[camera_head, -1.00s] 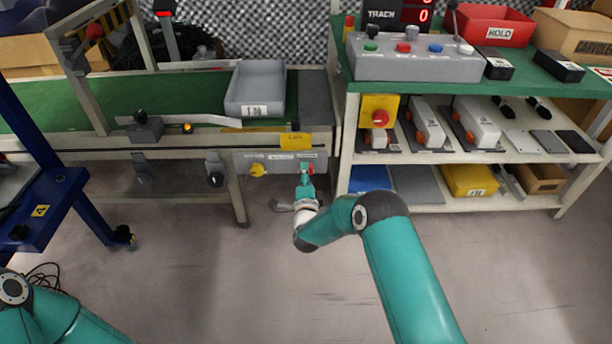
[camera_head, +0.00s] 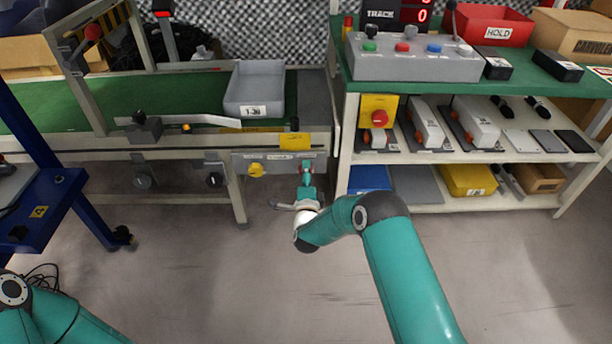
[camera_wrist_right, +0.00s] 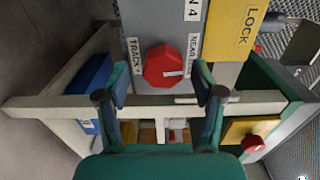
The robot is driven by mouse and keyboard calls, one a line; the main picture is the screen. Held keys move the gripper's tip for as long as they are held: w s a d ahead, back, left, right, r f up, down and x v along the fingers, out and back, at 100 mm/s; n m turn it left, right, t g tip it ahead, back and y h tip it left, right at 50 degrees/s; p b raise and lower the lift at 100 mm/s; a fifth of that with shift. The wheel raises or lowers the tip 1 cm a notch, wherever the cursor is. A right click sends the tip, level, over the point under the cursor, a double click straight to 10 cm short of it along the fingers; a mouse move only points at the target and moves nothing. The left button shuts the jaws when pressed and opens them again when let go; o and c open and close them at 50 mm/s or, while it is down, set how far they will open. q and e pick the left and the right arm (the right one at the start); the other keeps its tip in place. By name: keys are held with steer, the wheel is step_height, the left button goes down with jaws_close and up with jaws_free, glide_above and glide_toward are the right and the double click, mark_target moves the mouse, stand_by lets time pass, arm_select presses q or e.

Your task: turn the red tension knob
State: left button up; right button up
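The red tension knob (camera_wrist_right: 165,66) is a faceted red knob with a white mark, on a grey panel (camera_wrist_right: 160,20) labelled "TRACK" and "NEAR". In the head view the panel (camera_head: 279,164) hangs on the conveyor's front, and my gripper covers most of the knob. My right gripper (camera_wrist_right: 162,82) is open, its fingers on either side of the knob in the picture with a visible gap on each side. It also shows in the head view (camera_head: 307,181), reaching up to the panel. I cannot tell whether the fingertips are level with the knob. My left gripper is out of view.
A shelf unit (camera_head: 455,158) stands close on the right. A blue stand (camera_head: 40,215) is at left. The floor in front is clear.

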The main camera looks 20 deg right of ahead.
steer(key=shift+a+r, duration=0.1)
steer(key=v, duration=1.2)
